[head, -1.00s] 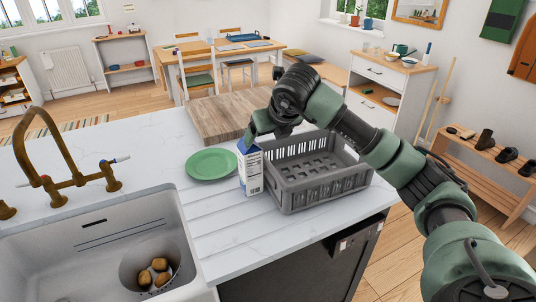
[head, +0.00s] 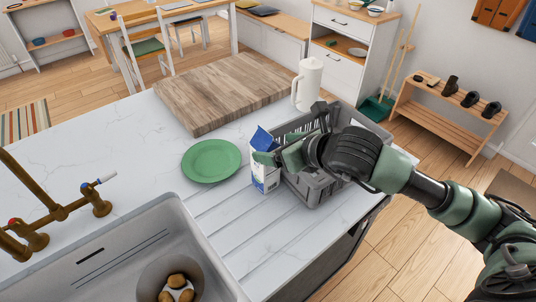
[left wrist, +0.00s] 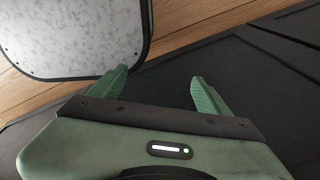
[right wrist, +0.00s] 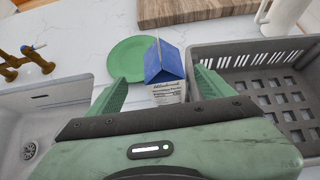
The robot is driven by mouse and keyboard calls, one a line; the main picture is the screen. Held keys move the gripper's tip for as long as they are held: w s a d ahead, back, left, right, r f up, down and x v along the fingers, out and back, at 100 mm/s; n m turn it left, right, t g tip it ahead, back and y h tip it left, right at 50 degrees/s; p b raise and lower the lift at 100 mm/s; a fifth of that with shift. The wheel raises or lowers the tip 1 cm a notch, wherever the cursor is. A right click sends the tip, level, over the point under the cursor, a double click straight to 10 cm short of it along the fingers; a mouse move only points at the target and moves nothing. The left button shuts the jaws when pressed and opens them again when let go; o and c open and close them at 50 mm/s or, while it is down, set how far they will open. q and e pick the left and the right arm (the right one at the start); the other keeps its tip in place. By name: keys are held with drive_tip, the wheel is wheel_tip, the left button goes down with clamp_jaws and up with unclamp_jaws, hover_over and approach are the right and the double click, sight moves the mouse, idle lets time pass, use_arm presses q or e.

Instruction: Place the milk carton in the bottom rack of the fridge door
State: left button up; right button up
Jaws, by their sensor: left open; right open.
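The milk carton (head: 265,172), white with a blue gabled top, stands upright on the white counter between the green plate and the grey crate. My right gripper (head: 278,150) is open close to the carton, and its fingers partly cover it in the head view. In the right wrist view the carton (right wrist: 167,74) shows between the two open fingertips, a little beyond them. My left gripper (left wrist: 160,85) is open and empty above a dark surface in the left wrist view. No fridge door or rack can be made out.
The grey crate (right wrist: 262,85) stands right beside the carton. A green plate (head: 211,160), a wooden board (head: 225,93) and a white jug (head: 308,84) are on the counter. The sink (head: 150,240) is at the lower left.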

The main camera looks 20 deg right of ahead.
sight(273, 145)
drive_tip(key=p+x, duration=0.2)
drive_tip(key=x, duration=0.1)
drive_tip(key=shift+w+d+p, duration=0.2)
drive_tip(key=shift+p, duration=0.2)
drive_tip(key=p+x, duration=0.1)
drive_tip(key=x, duration=0.2)
drive_tip(key=shift+w+f, duration=0.2)
drive_tip(key=shift+f, duration=0.1)
clamp_jaws()
use_arm(q)
drive_tip(key=s+r, duration=0.1)
drive_tip(key=r, duration=0.2)
drive_tip(key=s+d+r, duration=0.1)
drive_tip(key=shift+s+r, duration=0.15)
drive_tip(key=shift+s, duration=0.15)
use_arm(e)
drive_tip(key=shift+r, duration=0.15)
